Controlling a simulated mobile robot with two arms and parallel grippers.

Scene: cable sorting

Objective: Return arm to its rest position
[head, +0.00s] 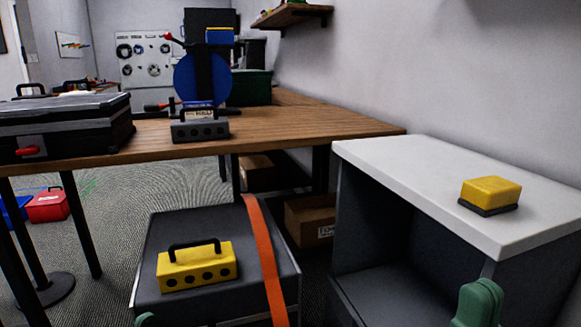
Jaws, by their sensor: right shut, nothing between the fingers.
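My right gripper (478,303) shows as a green shape at the bottom right edge, in front of the white-topped cabinet. It is shut with nothing in it, and its lower part is cut off by the picture's edge. A small green tip at the bottom left, probably my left gripper (145,320), shows before the dark case; whether it is open or shut is hidden. A yellow block with a dark base (491,193) sits on the white cabinet top (430,185), apart from my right gripper. A yellow box with a black handle and dark round holes (197,268) stands on the dark case.
The dark case (170,225) with an orange strap (264,260) stands low in front. A wooden table (290,125) holds a black toolbox (60,120), a grey holed box (200,130) and a blue round device (202,80). Cardboard boxes (310,220) lie below. The white top's left part is clear.

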